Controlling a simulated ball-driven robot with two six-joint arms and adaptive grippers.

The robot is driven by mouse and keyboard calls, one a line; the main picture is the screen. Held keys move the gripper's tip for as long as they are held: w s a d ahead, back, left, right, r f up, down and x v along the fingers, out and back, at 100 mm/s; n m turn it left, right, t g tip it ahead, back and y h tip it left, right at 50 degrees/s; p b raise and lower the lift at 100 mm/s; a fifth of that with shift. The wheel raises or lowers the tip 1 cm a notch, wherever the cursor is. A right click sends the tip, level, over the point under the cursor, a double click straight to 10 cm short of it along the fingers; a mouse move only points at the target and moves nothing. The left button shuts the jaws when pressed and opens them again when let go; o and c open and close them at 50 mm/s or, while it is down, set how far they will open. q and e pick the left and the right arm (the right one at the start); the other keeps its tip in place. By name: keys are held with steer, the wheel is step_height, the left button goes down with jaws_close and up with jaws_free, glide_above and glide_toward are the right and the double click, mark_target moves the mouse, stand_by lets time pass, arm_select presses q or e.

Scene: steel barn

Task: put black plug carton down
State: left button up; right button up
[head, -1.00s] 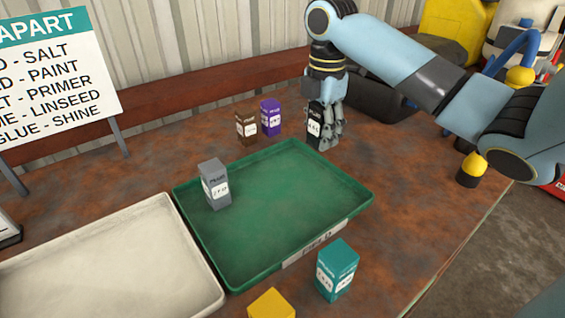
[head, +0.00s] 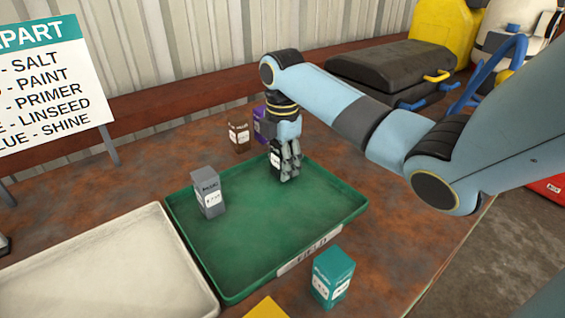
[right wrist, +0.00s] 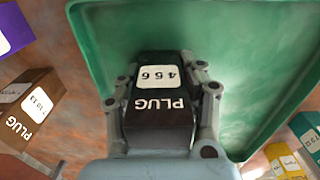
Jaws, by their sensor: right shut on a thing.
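The black plug carton (right wrist: 160,112) is between the fingers of my right gripper (right wrist: 163,100), with PLUG and a white label reading 4 5 6 in the right wrist view. In the head view my right gripper (head: 285,172) is shut on the carton (head: 275,162), mostly hidden by the fingers. They are over the back part of the green tray (head: 250,262), inside its rim. I cannot tell whether the carton touches the tray floor. My left gripper is not in view.
A grey carton (head: 208,192) stands in the green tray's left part. A brown carton (head: 239,136) and a purple carton (head: 259,124) stand behind the tray. A teal carton (head: 332,277) and a yellow one (head: 266,309) are in front. A cream tray (head: 110,265) lies left. The green tray's middle is clear.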

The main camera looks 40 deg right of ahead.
steer(key=o, duration=1.2)
steer(key=shift+f, duration=0.1)
steer(key=shift+c, duration=0.2)
step_height(320, 180, up, 12)
steer(key=shift+f+p, duration=0.25)
steer(key=shift+p, duration=0.3)
steer(key=shift+r, duration=0.45)
